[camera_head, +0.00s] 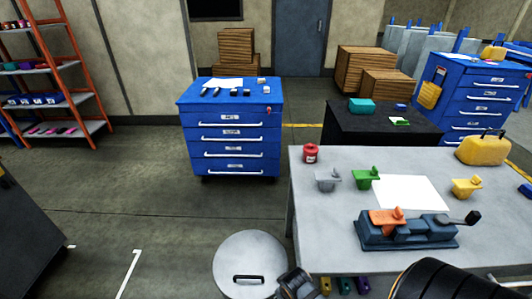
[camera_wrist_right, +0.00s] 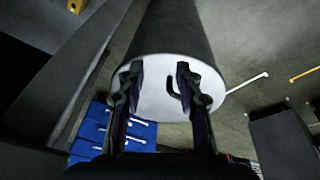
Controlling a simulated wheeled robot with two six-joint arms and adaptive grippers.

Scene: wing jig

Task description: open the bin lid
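The bin lid (camera_head: 250,258) is a round, light grey disc at the bottom of the head view, lying flat on the bin. Its dark bar handle (camera_head: 262,278) is on the near part of the lid. In the right wrist view the lid (camera_wrist_right: 153,100) shows behind my fingers, with the grey bin body (camera_wrist_right: 175,35) above it in the picture. My right gripper (camera_wrist_right: 157,68) is open, with the handle (camera_wrist_right: 172,91) appearing between its fingers, closer to the right one. I cannot tell how far off it is. My left gripper is not in view.
A grey workbench (camera_head: 302,230) stands just right of the bin, holding a blue fixture (camera_head: 410,236) and small coloured parts. Small coloured bins (camera_head: 344,285) hang below its front edge. A blue drawer cabinet (camera_head: 232,140) stands behind. The floor left of the bin is clear.

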